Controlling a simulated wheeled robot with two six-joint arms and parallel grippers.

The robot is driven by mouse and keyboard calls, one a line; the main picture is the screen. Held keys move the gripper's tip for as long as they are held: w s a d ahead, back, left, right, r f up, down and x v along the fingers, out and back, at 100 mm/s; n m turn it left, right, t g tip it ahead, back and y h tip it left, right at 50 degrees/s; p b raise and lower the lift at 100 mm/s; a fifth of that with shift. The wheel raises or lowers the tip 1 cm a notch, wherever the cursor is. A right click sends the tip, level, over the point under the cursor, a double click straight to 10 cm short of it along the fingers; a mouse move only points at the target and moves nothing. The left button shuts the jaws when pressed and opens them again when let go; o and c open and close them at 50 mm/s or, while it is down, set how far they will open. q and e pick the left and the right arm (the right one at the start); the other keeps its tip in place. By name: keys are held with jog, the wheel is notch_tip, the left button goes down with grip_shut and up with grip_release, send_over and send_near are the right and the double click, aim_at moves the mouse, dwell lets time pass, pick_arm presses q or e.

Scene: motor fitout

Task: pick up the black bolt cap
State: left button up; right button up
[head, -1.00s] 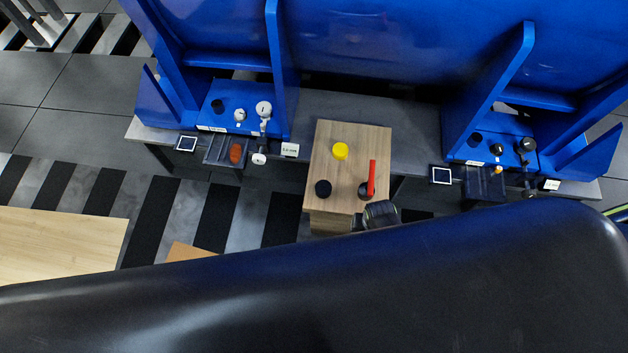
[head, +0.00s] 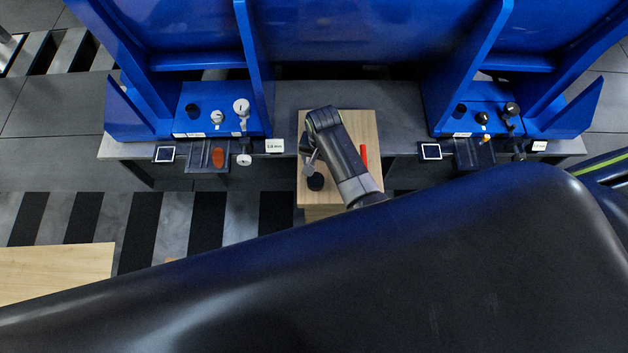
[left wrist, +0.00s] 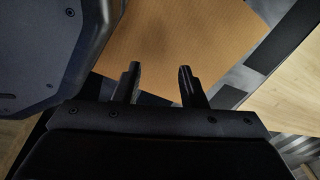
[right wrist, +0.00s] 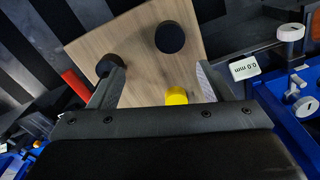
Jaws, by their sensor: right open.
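Two black round caps are on the wooden block top. One black cap (head: 316,182) is near the block's front left; in the right wrist view this cap (right wrist: 170,37) appears just past my open fingertips, between them and untouched. A second black cap (right wrist: 109,64) is partly behind the left finger in that view, and my arm hides it in the head view. My right gripper (head: 309,162) is open and empty, above the block; its fingers also show in the right wrist view (right wrist: 160,76). My left gripper (left wrist: 159,72) is open and empty over a brown surface.
A yellow cap (right wrist: 176,96) and a red bar (head: 364,155) share the wooden block (head: 367,125). Blue fixtures (head: 215,118) with white and black parts stand at left and right. Small trays and label plates line the grey bench (head: 400,110).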

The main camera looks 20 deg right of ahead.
notch_tip(320, 180, up, 3)
jog(key=w+a, duration=0.2)
jog(key=m+b, duration=0.1)
jog(key=b, duration=0.3)
send_over(316, 180)
jog(key=f, duration=1)
jog(key=shift+w+a+f, duration=0.25)
jog(key=shift+w+f, duration=0.05)
jog(key=shift+f, duration=0.05)
jog(key=shift+s+f+b, duration=0.1)
jog(key=shift+f+b, duration=0.2)
jog(key=shift+f, duration=0.45)
jog(key=f, duration=0.1)
jog(key=f+b, duration=0.1)
jog(key=f, duration=0.1)
jog(key=shift+s+d+f, duration=0.1)
jog(key=shift+d+f, duration=0.05)
jog(key=shift+d, duration=0.05)
jog(key=shift+f+b, duration=0.4)
jog(key=shift+f, duration=0.15)
pick_arm(q)
jog(key=w, duration=0.6)
jog(key=shift+f, duration=0.45)
jog(key=shift+d, duration=0.1)
